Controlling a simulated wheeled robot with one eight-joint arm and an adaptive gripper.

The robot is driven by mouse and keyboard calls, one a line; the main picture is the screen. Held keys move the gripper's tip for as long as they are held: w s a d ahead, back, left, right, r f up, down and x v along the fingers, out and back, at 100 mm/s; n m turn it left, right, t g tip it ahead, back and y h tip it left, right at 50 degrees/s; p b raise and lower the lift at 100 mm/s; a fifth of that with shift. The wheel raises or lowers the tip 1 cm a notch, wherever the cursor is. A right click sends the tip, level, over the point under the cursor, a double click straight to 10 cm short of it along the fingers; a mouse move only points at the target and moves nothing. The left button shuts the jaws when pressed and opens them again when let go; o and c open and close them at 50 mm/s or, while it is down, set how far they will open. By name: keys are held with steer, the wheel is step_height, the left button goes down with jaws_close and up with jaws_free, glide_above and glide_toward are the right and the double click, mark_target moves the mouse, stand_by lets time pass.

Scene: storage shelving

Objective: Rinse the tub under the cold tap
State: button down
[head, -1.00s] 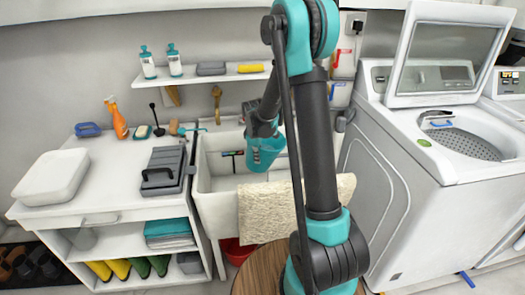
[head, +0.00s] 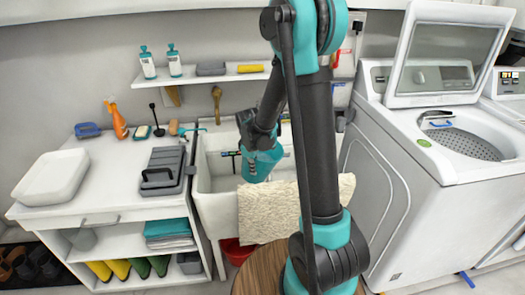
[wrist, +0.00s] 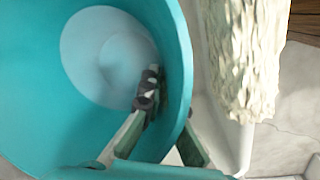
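The teal tub (wrist: 178,50) fills the left of the wrist view, its pale round bottom visible inside. My gripper (wrist: 168,108) has one finger inside the tub and the other outside its right wall, shut on the wall near the rim. In the head view my arm reaches over the white sink (head: 215,207); the fingers are hidden there, and I cannot tell the tub from my own teal wrist. A blue-handled fitting (head: 192,130), perhaps the cold tap, shows at the sink's back left. I cannot see running water.
A cream towel (head: 268,214) hangs over the sink's front edge and shows right of the tub in the wrist view (wrist: 240,55). A counter (head: 105,165) with a grey case and white basin stands left. An open washing machine (head: 400,190) stands right. A shelf (head: 205,78) runs above.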

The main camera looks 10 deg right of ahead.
steer(key=s+a+r, duration=0.2)
steer(key=s+r, duration=0.3)
steer(key=r, duration=0.7)
steer(key=shift+s, duration=0.35)
stand_by(0.8)
stand_by(0.4)
